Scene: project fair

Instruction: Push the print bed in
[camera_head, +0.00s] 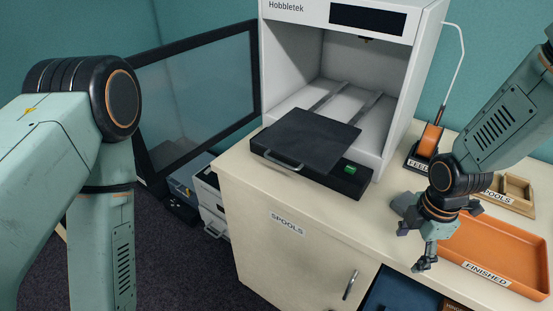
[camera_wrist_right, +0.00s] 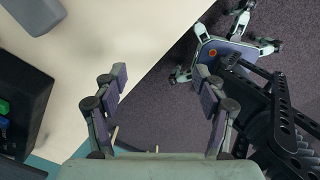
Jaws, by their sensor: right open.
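The white printer (camera_head: 290,48), marked Hobbletek, stands on the counter with its front open. Its print bed (camera_head: 311,140), a dark flat plate on a black carriage, sticks out of the front over the counter. The carriage has a grey handle (camera_head: 284,162) on its front edge and a small green block at its right corner. Two rails run back inside the chamber. My right gripper (camera_head: 413,249) is open and empty over the counter, right of the bed and apart from it. Its spread fingers also show in the right wrist view (camera_wrist_right: 160,92). My left arm shows at left; its gripper is out of view.
A dark-framed glass door (camera_head: 198,92) stands swung open left of the printer. An orange tray (camera_head: 507,240) labelled FINISHED lies right of my right gripper. A wooden box (camera_head: 517,189) and an orange-handled tool (camera_head: 430,140) stand behind it. The counter's front edge left of the gripper is clear.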

